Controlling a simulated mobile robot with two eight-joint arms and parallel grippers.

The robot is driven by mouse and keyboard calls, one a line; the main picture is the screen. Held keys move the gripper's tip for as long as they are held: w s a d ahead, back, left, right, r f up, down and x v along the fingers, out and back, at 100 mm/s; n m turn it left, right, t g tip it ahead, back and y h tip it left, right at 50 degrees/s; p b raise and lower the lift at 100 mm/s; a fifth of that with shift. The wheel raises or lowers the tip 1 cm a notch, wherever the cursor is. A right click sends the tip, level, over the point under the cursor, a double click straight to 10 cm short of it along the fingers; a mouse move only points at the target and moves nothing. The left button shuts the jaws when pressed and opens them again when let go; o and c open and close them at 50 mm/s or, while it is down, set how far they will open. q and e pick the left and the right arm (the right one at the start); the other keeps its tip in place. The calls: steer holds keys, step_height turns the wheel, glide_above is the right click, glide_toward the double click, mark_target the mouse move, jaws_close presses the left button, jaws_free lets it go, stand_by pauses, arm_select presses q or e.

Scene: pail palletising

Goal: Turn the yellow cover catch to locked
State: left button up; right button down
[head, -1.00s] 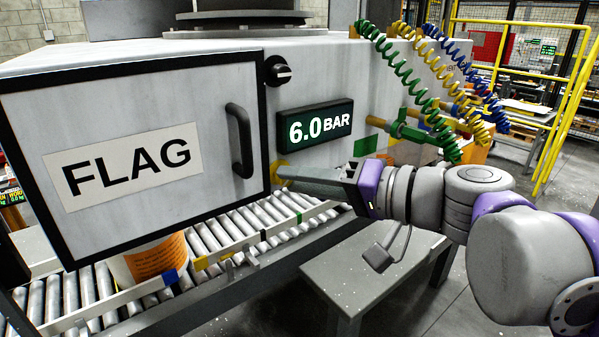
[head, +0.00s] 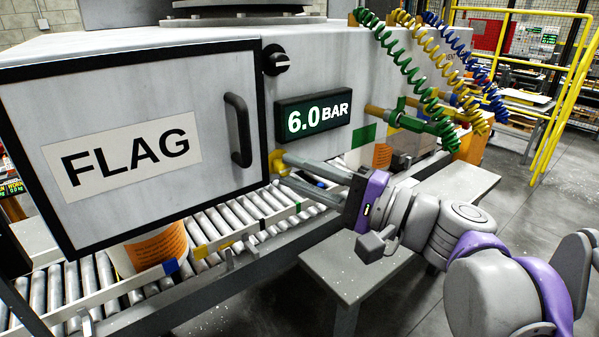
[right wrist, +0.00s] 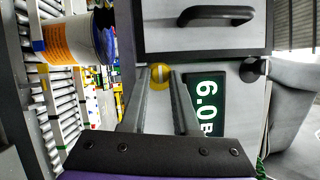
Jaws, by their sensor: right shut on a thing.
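The yellow cover catch (head: 275,160) sits on the machine's front, just right of the FLAG cover's lower right edge. It also shows in the right wrist view (right wrist: 160,74) as a round yellow knob with a bar across it. The cover (head: 215,190) is shut, flat against the housing. My right gripper (head: 281,168) reaches in from the right, its fingers shut on the catch, one above the other in the head view. The fingertips partly hide the catch. My left gripper is out of view.
A black handle (head: 238,130) stands out from the cover, and a black rotary knob (head: 276,60) is above right. The 6.0 BAR display (head: 315,117) is close above my fingers. A roller conveyor (head: 225,217) and a grey bench (head: 345,265) lie below.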

stand_by(0.5)
steer(key=c, duration=0.7)
jaws_free()
steer(key=shift+o, duration=0.2)
steer(key=b+v, duration=0.1)
steer(key=v, duration=0.9)
steer(key=shift+d, duration=0.4)
steer(key=shift+s+f, duration=0.1)
steer(key=shift+s, duration=0.05)
